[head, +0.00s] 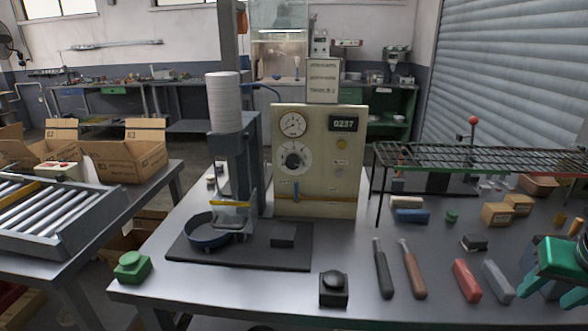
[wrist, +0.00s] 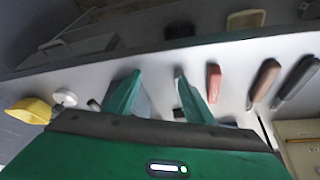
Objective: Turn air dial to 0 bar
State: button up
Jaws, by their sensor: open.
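The air dial (head: 295,160) is a round dark knob on a white scale, on the front of the cream control panel (head: 345,190) at the back middle of the table. A round gauge (head: 293,124) sits above it; its reading is too small to tell. A display beside the gauge seems to show 0237. My gripper (head: 553,262) is green and at the right edge of the head view, far from the dial. In the wrist view my gripper (wrist: 152,84) has its two green fingers apart, with nothing held between them. The dial does not show in the wrist view.
A press with a blue pan (head: 208,232) on a black mat stands left of the panel. Handled tools (head: 383,268) and blocks lie at the front right. A green button (head: 132,265) is at the left corner.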

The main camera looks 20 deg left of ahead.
jog(key=w+a+t, duration=0.1)
jog(key=w+a, duration=0.3)
jog(key=w+a+t, duration=0.1)
jog(key=w+a, duration=0.3)
jog(key=w+a+r+t+h, duration=0.1)
jog(key=w+a, duration=0.3)
jog(key=shift+a+m+t, duration=0.25)
jog(key=shift+m+t, duration=0.05)
jog(key=shift+t, duration=0.1)
jog(key=w+a+r+t, duration=0.2)
jog(key=w+a+t, duration=0.1)
jog(key=a, duration=0.7)
jog(key=n+t+y, duration=0.3)
jog(key=t+y, duration=0.3)
send_near(292, 165)
jog(key=x, duration=0.8)
jog(key=shift+w, duration=0.35)
